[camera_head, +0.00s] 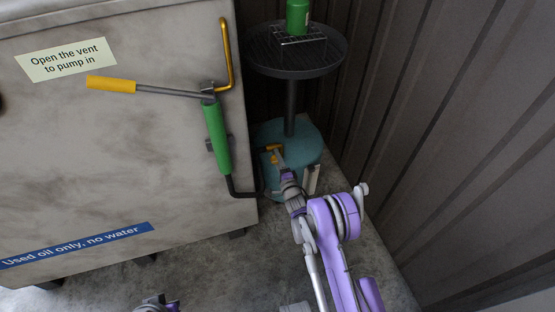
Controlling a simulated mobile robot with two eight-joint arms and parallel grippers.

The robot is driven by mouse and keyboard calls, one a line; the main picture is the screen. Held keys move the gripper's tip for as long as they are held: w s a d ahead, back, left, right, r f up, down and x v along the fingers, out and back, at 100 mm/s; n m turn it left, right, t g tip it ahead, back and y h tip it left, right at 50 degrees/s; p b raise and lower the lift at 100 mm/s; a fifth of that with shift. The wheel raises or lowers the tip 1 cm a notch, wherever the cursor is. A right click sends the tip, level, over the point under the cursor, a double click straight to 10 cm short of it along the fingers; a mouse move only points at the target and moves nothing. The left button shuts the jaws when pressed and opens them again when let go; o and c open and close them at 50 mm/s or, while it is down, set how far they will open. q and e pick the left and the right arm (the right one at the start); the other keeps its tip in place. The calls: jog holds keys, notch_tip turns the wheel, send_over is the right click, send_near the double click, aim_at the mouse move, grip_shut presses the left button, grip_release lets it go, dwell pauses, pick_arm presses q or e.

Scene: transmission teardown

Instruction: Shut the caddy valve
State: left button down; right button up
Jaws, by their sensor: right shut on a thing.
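The caddy (308,148) is a teal drum on the floor, right of the big grey tank. A dark post rises from it to a round dark pan (262,62). The caddy valve (268,149) shows as a small orange-yellow handle on the drum's top, near its left side. My right gripper (277,157) reaches in from below and is shut at the valve's handle, which its fingers partly cover. The exact angle of the handle is hard to read at this size. Only a small grey and purple part of my left arm shows at the bottom edge; its fingers do not show.
The grey tank (120,160) fills the left, with a green hand pump (216,137), its yellow-gripped lever (112,84) and a bent yellow pipe (226,50). A green container (297,16) stands on a rack over the pan. A corrugated wall (450,110) closes off the right.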

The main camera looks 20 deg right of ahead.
jog(key=o, duration=1.4)
jog(key=shift+c, duration=0.2)
jog(key=shift+s, duration=0.1)
jog(key=s+p, duration=0.1)
jog(key=s, duration=0.9)
jog(key=shift+s+d+p, duration=0.2)
jog(key=shift+s+p, duration=0.1)
jog(key=shift+p, duration=0.1)
